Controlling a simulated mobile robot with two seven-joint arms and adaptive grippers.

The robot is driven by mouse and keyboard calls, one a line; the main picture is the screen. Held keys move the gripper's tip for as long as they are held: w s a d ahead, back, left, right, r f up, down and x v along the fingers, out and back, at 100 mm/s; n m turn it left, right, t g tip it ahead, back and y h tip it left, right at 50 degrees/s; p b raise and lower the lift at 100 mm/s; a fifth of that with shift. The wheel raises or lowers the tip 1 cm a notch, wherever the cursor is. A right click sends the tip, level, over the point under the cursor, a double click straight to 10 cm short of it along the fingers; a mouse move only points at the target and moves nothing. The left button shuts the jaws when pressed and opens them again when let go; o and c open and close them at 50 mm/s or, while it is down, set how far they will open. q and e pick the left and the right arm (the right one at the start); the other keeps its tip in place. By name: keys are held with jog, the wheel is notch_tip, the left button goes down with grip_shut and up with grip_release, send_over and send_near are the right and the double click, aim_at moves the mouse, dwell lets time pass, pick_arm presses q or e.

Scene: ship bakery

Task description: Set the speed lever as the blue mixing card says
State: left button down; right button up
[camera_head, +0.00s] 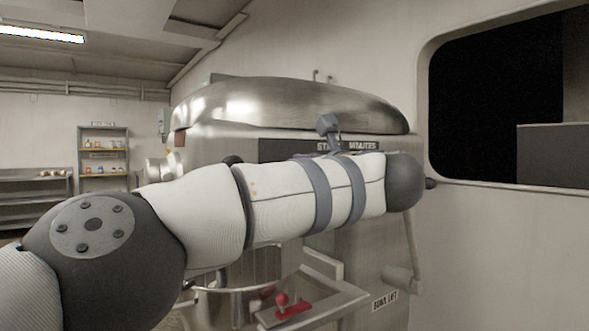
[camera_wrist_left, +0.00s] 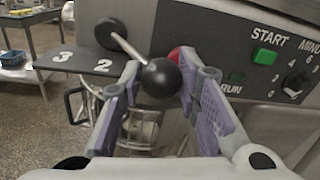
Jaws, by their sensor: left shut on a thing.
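In the left wrist view the speed lever has a black ball knob (camera_wrist_left: 161,78) on a bright rod (camera_wrist_left: 126,46), which runs from a dark round hub (camera_wrist_left: 110,33). The number plate (camera_wrist_left: 82,66) shows 3 and 2; the knob stands to the right of the 2, and no other number shows. My left gripper (camera_wrist_left: 158,92) has its fingers on either side of the knob, shut on it. In the head view my left arm crosses in front of the steel mixer (camera_head: 290,105) and hides the lever and gripper. The blue mixing card is not in view. My right gripper is not in view.
The panel has a green START button (camera_wrist_left: 264,56), a minutes dial (camera_wrist_left: 296,83) and a partly hidden red part (camera_wrist_left: 175,54). Below my arm are a red-knobbed handle (camera_head: 283,299) and a BOWL LIFT label (camera_head: 385,300). Shelves (camera_head: 104,158) stand far left.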

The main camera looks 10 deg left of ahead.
pick_arm(q)
jog(key=shift+a+r, duration=0.15)
jog(key=shift+r, duration=0.1)
jog(key=c, duration=1.6)
grip_release()
jog(key=o, duration=0.4)
jog(key=shift+w+f, duration=0.1)
jog(key=shift+w, duration=0.15)
jog(key=shift+w+f, duration=0.15)
jog(key=v, duration=1.2)
